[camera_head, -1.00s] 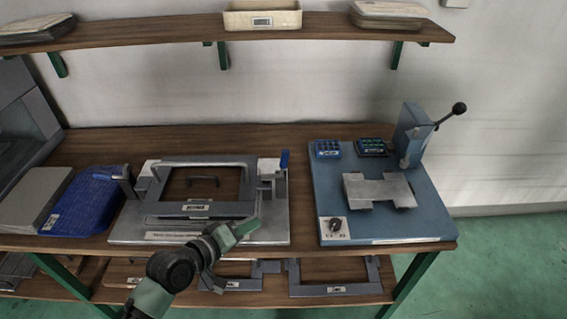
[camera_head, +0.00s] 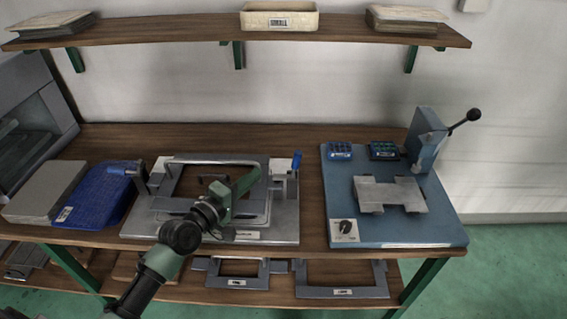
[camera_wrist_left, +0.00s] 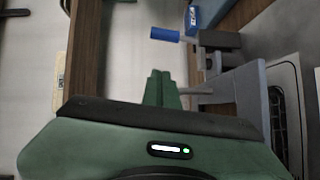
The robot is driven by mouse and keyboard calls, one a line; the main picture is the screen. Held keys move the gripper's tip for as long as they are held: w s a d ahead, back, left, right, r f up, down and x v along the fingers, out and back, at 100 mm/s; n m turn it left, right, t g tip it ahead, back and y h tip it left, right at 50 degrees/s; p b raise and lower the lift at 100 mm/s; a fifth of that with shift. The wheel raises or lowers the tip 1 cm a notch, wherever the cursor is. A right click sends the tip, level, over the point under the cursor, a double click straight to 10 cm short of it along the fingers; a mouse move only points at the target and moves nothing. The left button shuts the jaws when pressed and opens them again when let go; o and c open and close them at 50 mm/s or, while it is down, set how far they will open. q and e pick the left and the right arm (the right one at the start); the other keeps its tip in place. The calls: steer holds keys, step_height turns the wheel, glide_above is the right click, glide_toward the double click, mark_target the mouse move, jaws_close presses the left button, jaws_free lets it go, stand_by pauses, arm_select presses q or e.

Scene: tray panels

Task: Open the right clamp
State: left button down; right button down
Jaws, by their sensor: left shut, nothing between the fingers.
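The right clamp (camera_head: 291,182) stands at the right side of the grey metal fixture (camera_head: 275,230), its blue handle (camera_head: 296,160) appearing upright in the head view. In the wrist view the blue handle (camera_wrist_left: 165,34) and the dark clamp body (camera_wrist_left: 218,40) show near the top, beyond my fingers. My left gripper (camera_head: 254,178) is shut and empty, above the fixture and to the left of the right clamp, apart from it. Its green fingers also show in the left wrist view (camera_wrist_left: 160,88). My arm hides part of the frame (camera_head: 215,161) on the fixture. My right gripper is not in view.
The left clamp (camera_head: 132,170) stands at the fixture's left end, beside a blue tray (camera_head: 95,200). A blue press base (camera_head: 385,232) with a lever stands to the right. A wall shelf (camera_head: 340,31) runs above the bench, with open space between.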

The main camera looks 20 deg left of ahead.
arm_select(q)
steer(key=w+d+f+p, duration=0.1)
steer(key=w+d, duration=0.4)
steer(key=w, duration=0.4)
steer(key=shift+d+f+p, duration=0.15)
steer(key=shift+d+p, duration=0.2)
steer(key=shift+d, duration=0.05)
steer(key=shift+s, duration=0.1)
